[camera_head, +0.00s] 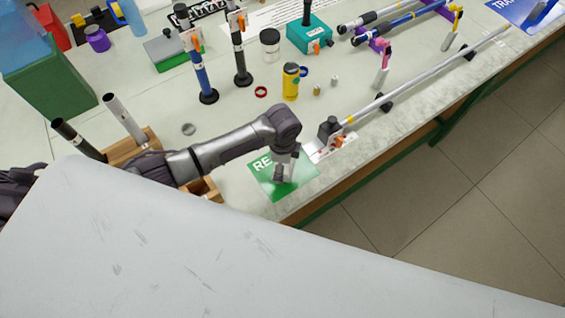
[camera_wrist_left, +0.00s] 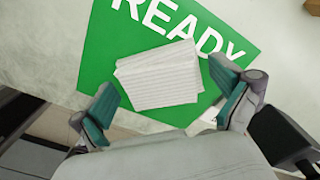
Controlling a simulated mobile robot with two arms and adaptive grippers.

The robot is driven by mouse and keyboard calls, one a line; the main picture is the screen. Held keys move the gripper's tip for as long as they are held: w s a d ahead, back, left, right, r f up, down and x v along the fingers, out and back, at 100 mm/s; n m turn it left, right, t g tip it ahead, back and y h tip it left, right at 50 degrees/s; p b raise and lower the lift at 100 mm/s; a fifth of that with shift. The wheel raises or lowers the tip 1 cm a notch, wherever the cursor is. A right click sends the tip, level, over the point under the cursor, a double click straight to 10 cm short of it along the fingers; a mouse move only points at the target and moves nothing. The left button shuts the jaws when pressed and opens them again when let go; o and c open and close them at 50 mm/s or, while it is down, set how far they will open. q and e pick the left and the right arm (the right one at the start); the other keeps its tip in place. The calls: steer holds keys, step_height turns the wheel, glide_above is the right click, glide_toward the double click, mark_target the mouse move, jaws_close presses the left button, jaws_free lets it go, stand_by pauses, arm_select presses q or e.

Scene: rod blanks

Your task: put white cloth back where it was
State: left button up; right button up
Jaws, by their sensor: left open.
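The white cloth (camera_wrist_left: 158,78) lies as a folded, ribbed stack on the green mat lettered READY (camera_wrist_left: 105,45), seen in the left wrist view. In the head view the mat (camera_head: 305,183) is at the table's front edge, and my gripper hides most of what lies on it. My left gripper (camera_head: 284,177) points down over the mat. In the wrist view its fingers (camera_wrist_left: 166,95) are spread, one on either side of the cloth, and hold nothing. I cannot tell whether they touch it. My right gripper is in neither view.
A clamp stand (camera_head: 328,132) with a long silver rod is just right of the mat. A wooden block (camera_head: 128,150) with two upright tubes stands left of my arm. A yellow can (camera_head: 291,84) and upright rods (camera_head: 240,62) stand behind. Bare tabletop (camera_head: 225,115) lies between.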

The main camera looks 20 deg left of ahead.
arm_select(q)
step_height(320, 180, up, 12)
steer(key=b, duration=0.1)
steer(key=shift+r, duration=0.2)
stand_by(0.7)
